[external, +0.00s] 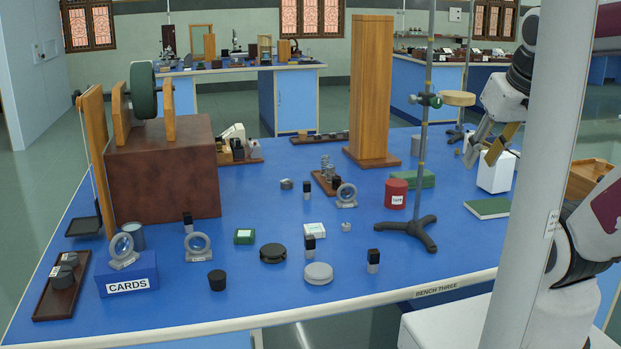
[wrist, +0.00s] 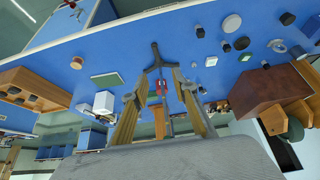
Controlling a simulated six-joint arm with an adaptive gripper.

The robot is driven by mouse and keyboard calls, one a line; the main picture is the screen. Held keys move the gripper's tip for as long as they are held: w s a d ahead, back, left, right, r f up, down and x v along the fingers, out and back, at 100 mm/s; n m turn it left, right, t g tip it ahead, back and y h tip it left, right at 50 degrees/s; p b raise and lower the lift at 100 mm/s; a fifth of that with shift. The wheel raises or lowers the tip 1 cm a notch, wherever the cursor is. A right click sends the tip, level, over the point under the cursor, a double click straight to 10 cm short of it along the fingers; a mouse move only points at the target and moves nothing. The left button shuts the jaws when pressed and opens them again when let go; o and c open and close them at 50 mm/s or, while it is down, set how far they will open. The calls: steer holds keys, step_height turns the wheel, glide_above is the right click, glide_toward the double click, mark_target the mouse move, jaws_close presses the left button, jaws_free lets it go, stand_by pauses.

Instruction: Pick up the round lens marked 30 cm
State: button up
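Three round lenses in grey ring mounts show in the external view; their markings are too small to read, so I cannot tell which is the 30 cm one. One lens (external: 122,248) stands on the blue CARDS box (external: 127,275) at the left. A second lens (external: 198,247) stands on the blue bench top to its right. A third lens (external: 346,195) stands farther back, near the middle. A ring-mounted lens also shows in the wrist view (wrist: 277,46). My gripper (external: 481,158) is raised at the right, well away from the lenses. Its fingers are apart and empty in the wrist view (wrist: 161,88).
A retort stand (external: 420,170) with a tripod foot stands between my gripper and the lenses. A tall wooden block (external: 371,90) stands behind. A brown box (external: 162,172) with a wheel stands at the left. Small black-topped blocks and discs surround the lenses.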

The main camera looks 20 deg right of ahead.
steer(key=w+a+r+m+t, duration=0.2)
steer(key=w+m+t, duration=0.1)
steer(key=w, duration=1.8)
steer(key=w+a+f+n+t+y, duration=0.25)
steer(key=w+a+n+y, duration=0.2)
steer(key=w+a, duration=0.95)
steer(key=w+a+f+n+g+y, duration=0.2)
steer(key=a+f+n+y, duration=0.15)
steer(key=a, duration=0.45)
steer(key=w+a+f+n+g+y, duration=0.1)
steer(key=a+f+n+y, duration=0.1)
steer(key=a+f+n, duration=0.45)
steer(key=s+a+f+n+g+y, duration=0.1)
steer(key=s+a+f+n+g, duration=0.1)
steer(key=a, duration=0.3)
steer(key=s+a+f+n+g+y, duration=0.1)
steer(key=s+a+f+n+g, duration=0.1)
steer(key=s+a+f+g, duration=0.1)
steer(key=s+a+f+n+g+y, duration=0.1)
steer(key=s+a+f+n+g, duration=0.1)
steer(key=s+a+f, duration=0.2)
steer(key=shift+a+f+g+y, duration=0.15)
steer(key=shift+a+f, duration=0.45)
steer(key=shift+a, duration=0.2)
steer(key=shift+a+f+g+y, duration=0.1)
steer(key=shift+a+f+y, duration=0.05)
steer(key=shift+a+f, duration=0.5)
steer(key=shift+a+r, duration=0.1)
